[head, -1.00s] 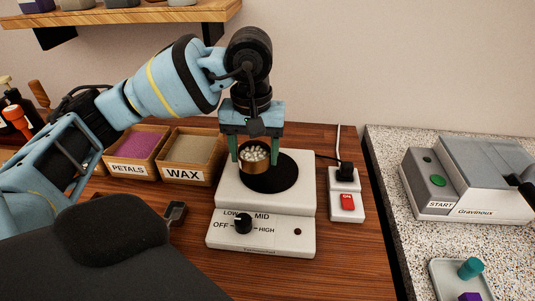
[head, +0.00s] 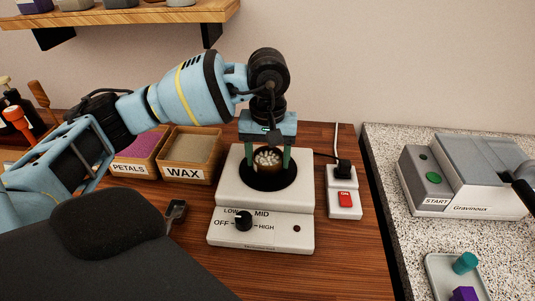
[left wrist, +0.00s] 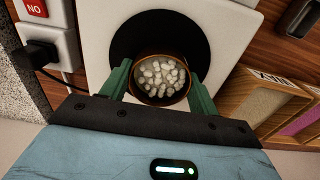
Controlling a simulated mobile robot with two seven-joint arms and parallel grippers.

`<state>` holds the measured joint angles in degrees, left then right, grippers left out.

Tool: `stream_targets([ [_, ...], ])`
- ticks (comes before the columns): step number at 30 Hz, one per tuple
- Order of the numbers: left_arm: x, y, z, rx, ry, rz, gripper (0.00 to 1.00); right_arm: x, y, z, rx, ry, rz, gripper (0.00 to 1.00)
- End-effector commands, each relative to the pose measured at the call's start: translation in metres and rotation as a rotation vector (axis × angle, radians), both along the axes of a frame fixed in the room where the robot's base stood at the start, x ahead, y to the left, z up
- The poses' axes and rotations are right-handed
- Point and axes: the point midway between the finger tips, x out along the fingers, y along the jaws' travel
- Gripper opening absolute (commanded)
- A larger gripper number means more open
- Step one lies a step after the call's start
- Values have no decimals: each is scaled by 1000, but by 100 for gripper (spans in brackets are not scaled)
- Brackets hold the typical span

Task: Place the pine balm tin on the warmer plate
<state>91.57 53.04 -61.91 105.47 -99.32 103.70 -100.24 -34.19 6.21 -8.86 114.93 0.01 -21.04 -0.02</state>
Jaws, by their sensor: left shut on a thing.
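The tin (head: 267,160) is a small round copper-brown container filled with white pellets. My left gripper (head: 269,160) is shut on it, one green finger on each side. The tin is over the black round plate of the white warmer (head: 225,185), near the plate's middle. I cannot tell whether its base touches the plate. In the left wrist view the tin (left wrist: 160,78) sits between the fingers (left wrist: 160,85), with the black plate (left wrist: 125,42) around its far side. The warmer's knob (head: 243,220) is on its front panel. My right gripper is not in view.
Wooden boxes labelled PETALS (head: 128,168) and WAX (head: 188,172) stand left of the warmer. A red switch (head: 345,199) and black plug (head: 343,172) are to its right. A grey Gravinoux machine (head: 465,180) and a tray (head: 438,268) are on the speckled counter.

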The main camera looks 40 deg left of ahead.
Motion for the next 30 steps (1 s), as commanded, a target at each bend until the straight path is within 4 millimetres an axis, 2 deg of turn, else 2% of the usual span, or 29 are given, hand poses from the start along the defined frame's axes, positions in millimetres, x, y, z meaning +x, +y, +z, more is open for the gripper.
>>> stream_targets([
  [8,0,0,-5,-1,1,0,36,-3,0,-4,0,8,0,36],
  [9,0,0,-4,-1,1,0,66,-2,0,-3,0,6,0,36],
  [13,0,0,-3,0,0,0,82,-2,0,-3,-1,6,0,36],
  [23,0,0,0,0,-1,0,82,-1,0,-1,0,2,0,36],
  [26,1,0,8,-1,-4,1,82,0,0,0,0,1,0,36],
  [30,1,0,31,-1,-4,0,82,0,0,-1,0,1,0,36],
])
